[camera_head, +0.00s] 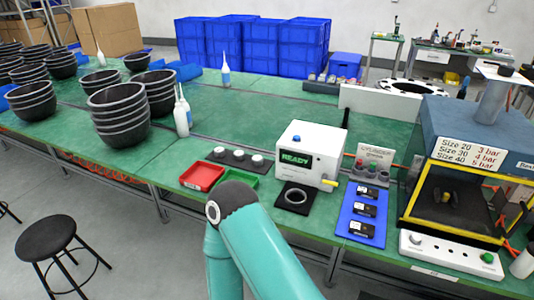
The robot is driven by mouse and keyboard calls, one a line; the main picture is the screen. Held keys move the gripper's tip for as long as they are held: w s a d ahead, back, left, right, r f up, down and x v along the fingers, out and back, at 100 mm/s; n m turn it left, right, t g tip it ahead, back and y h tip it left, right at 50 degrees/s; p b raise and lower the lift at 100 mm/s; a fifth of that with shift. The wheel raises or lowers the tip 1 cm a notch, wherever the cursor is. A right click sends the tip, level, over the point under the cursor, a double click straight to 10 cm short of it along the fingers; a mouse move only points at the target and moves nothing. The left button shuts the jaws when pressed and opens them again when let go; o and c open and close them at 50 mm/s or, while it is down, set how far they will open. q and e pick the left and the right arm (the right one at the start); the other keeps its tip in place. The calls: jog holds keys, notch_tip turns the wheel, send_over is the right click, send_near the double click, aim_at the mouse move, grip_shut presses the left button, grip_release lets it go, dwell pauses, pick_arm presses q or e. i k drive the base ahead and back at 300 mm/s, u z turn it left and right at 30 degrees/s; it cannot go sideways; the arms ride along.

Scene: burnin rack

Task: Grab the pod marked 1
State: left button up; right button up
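Three small black units with white labels lie in a column on a blue mat (350,233): a far one (366,192), a middle one (365,209) and a near one (361,228). Three white-topped round pieces (239,155) sit in a row on a dark strip behind the trays. The markings on both sets are too small to read, so I cannot tell which is the pod marked 1. A teal arm of mine rises from the bottom centre and bends there. Neither gripper shows.
A white box with a "READY" screen (312,155) stands behind a black pad with a ring (294,197). A red tray (202,177) and a green tray (242,180) lie left. A yellow-framed chamber (467,200) stands right.

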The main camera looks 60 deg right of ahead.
aim_at(239, 155)
jog(key=u, duration=1.3)
jog(key=i, duration=0.1)
jog(key=z, duration=2.7)
jog(key=k, duration=0.7)
jog(key=z, duration=0.2)
jog(key=i, duration=0.7)
jog(key=u, duration=0.1)
